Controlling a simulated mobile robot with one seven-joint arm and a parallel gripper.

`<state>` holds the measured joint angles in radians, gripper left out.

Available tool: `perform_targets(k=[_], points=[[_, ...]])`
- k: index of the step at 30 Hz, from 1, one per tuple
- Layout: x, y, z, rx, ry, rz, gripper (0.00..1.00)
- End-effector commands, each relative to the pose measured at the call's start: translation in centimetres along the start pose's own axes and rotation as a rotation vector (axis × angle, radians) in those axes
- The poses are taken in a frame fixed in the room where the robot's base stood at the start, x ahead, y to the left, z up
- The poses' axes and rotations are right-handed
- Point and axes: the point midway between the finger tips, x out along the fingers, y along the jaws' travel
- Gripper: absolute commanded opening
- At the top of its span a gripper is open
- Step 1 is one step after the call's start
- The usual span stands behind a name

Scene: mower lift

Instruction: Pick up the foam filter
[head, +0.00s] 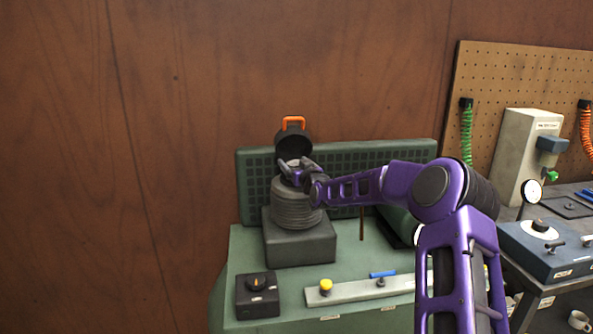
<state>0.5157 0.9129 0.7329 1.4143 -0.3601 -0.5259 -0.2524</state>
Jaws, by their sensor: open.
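My gripper (291,171) is at the top of a grey ribbed cylinder (297,212), with its fingers open over the cylinder's upper end. The cylinder stands upright on a dark grey block (300,245). A black round lid (293,142) with an orange handle (293,122) stands tilted up behind the cylinder's top. I cannot make out the foam filter for certain; the top of the cylinder is largely hidden by my gripper. I cannot tell whether the fingers touch anything.
A green grid panel (250,190) stands behind. A second bench with devices is at right.

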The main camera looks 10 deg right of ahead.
Motion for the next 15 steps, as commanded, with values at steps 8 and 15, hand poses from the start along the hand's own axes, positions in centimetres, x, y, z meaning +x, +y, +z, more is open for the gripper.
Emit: perform_targets(k=[8,15], points=[[1.06,0.01,0.05,-0.001,-0.001,0.0,0.83],[1.03,0.02,0.04,-0.001,-0.001,0.0,0.62]])
